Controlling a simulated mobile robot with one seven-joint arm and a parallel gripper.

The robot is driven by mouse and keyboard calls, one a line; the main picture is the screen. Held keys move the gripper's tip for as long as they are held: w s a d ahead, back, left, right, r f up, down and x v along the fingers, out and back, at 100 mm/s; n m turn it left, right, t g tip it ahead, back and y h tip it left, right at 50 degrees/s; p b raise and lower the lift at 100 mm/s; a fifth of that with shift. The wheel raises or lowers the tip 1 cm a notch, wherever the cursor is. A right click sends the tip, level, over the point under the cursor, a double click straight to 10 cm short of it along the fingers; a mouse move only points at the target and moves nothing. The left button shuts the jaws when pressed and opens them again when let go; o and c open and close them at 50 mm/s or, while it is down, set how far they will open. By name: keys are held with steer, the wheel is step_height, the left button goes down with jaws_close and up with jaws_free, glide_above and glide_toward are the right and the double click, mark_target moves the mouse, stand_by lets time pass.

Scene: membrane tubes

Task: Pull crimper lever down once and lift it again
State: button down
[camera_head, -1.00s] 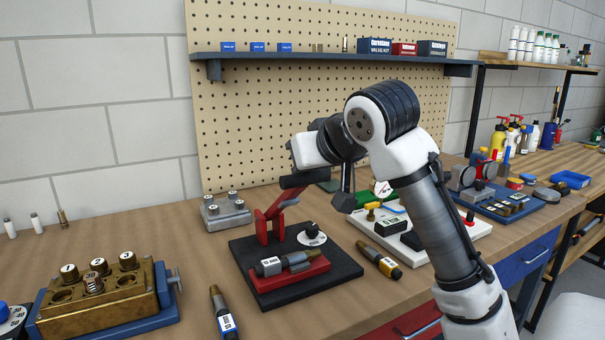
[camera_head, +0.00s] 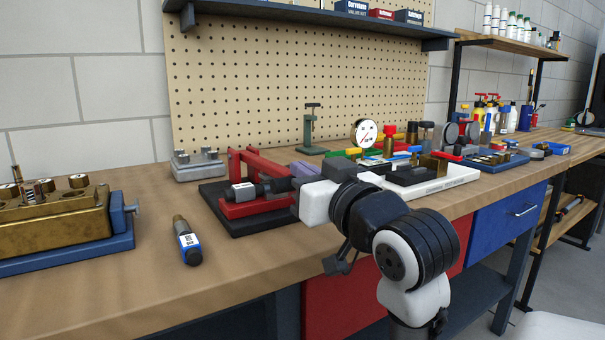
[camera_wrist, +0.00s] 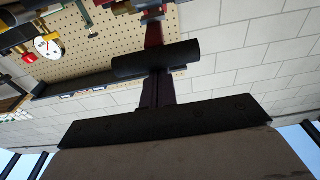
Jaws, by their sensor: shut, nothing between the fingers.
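The crimper has a black base (camera_head: 235,222), a red cradle (camera_head: 255,207) and a red lever (camera_head: 265,163). The lever lies low over the cradle, sloping down toward my gripper. A dark tube with a white label (camera_head: 243,191) lies in the cradle. In the wrist view the lever's black handle (camera_wrist: 155,62) lies crosswise at the tips of my gripper (camera_wrist: 157,85). My gripper is shut with nothing between its fingers. I cannot tell whether the fingertips touch the handle. In the head view my wrist hides the crimper's right end and most of the fingers.
A brass block on a blue base (camera_head: 55,225) stands at the left. A blue-labelled tube (camera_head: 187,243) lies on the bench between it and the crimper. A white board with a gauge (camera_head: 420,180) is to the right. The bench's front left is clear.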

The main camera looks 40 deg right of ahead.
steer(key=shift+s+f+t+b, duration=0.1)
steer(key=shift+f+t+b, duration=0.4)
steer(key=shift+f, duration=0.35)
